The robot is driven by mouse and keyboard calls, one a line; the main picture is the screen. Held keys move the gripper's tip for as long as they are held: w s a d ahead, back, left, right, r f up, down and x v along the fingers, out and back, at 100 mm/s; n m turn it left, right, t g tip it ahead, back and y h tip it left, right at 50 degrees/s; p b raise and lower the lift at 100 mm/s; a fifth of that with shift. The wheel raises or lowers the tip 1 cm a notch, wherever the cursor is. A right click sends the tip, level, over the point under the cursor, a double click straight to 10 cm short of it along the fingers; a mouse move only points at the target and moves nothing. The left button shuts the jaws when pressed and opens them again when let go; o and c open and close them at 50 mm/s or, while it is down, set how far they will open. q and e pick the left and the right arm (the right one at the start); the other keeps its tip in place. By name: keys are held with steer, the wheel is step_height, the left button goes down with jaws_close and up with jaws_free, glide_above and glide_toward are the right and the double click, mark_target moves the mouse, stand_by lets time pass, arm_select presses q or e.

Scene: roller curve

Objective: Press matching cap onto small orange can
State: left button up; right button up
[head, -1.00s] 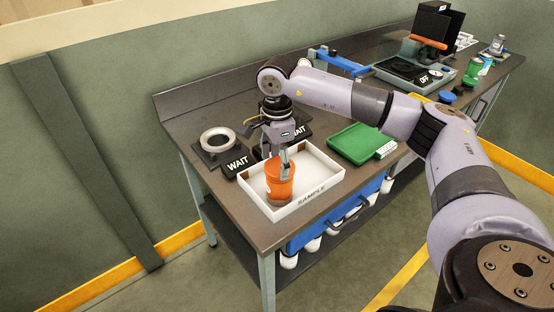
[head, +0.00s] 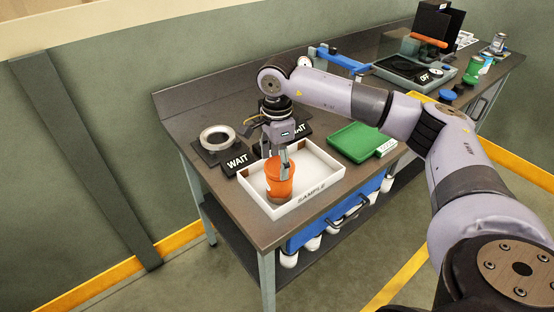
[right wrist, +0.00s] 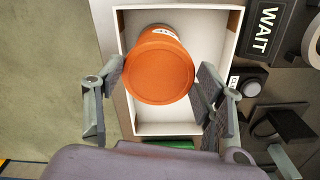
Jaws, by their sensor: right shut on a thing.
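The small orange can (head: 279,189) stands in the white sample tray (head: 306,205) at the near left of the bench. A white label shows on its side. In the right wrist view, a round orange cap top (right wrist: 158,68) faces the camera, with the can's side (right wrist: 150,34) partly showing behind it. My right gripper (head: 283,163) comes down from above. Its fingers are shut on the orange cap from both sides in the right wrist view (right wrist: 158,85). I cannot tell whether the cap is fully seated. My left gripper is not in view.
A ring-shaped fixture (head: 217,138) and dark WAIT signs (head: 237,162) stand behind the tray. A green tray (head: 357,143) lies to its right. Farther right are a black device marked OFF (head: 402,69), blue caps (head: 447,96) and a green can (head: 473,70).

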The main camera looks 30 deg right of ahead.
steer(key=o, duration=0.9)
steer(key=shift+o, duration=0.4)
steer(key=shift+o, duration=1.2)
steer(key=shift+r, duration=0.15)
steer(key=shift+r+p, duration=0.8)
steer(key=shift+r, duration=0.55)
steer(key=shift+r, duration=0.1)
